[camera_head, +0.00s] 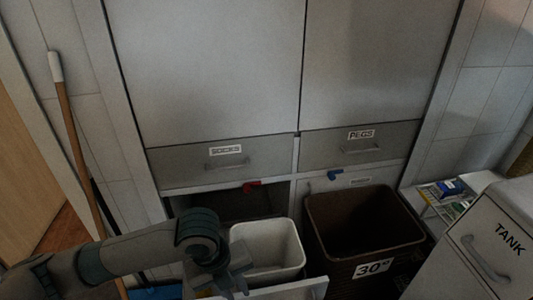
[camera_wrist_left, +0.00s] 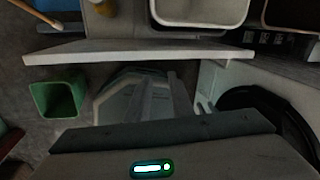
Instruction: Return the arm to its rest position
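My left arm comes in from the lower left in the head view, and its gripper (camera_head: 236,282) hangs in front of the pulled-out lower drawer. The gripper is small and dark here, and I cannot tell whether its fingers are open or shut. No held object shows. In the left wrist view, the drawer's pale front edge (camera_wrist_left: 120,50) runs across the upper part. My right arm and gripper are not in view.
A white bin (camera_head: 268,250) stands at the open drawer (camera_head: 290,291). A brown bin marked 30° (camera_head: 368,262) is beside it. A TANK cabinet (camera_head: 490,250) is at right. A broom handle (camera_head: 80,150) leans at left. A green bin (camera_wrist_left: 57,97) shows in the left wrist view.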

